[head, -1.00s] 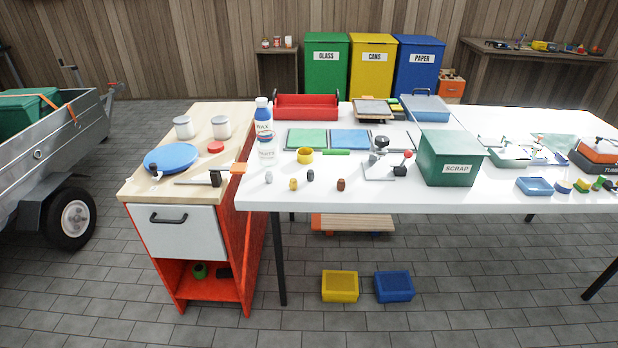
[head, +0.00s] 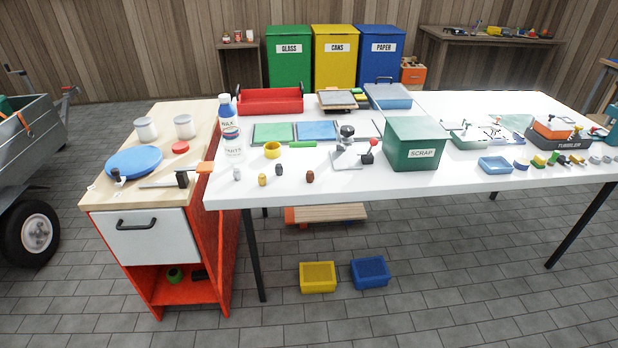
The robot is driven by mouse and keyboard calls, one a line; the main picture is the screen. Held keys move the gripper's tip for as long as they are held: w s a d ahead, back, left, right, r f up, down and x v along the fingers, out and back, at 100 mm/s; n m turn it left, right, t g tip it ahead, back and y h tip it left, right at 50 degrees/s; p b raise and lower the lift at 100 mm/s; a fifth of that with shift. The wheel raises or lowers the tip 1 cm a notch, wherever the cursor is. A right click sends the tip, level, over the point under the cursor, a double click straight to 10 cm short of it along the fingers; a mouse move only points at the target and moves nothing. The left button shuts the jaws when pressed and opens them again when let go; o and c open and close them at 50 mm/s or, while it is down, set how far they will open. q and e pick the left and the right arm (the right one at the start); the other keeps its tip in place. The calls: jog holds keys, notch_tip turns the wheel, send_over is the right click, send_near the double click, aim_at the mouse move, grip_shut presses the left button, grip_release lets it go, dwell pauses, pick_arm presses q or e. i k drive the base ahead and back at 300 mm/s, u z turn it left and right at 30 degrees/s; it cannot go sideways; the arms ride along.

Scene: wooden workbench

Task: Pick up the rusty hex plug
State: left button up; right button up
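A small rusty-brown plug (head: 310,176) stands near the front edge of the white table (head: 420,182). To its left, in a loose row, are a dark grey plug (head: 279,169), a yellow brass-coloured plug (head: 262,179) and a light silver plug (head: 237,174). They are too small for me to make out their hex shape. Neither of my grippers is in view, and nothing is touching the rusty plug.
A green scrap bin (head: 414,145) and a small grey press with a red knob (head: 347,150) stand behind and right of the plug. A yellow ring (head: 272,150) and bottles (head: 231,130) stand to the left. A wooden-topped cabinet (head: 165,190) adjoins the table. Table front around the plug is clear.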

aim_at(310, 175)
jog(key=z, duration=0.35)
jog(key=i, duration=1.4)
jog(key=z, duration=0.2)
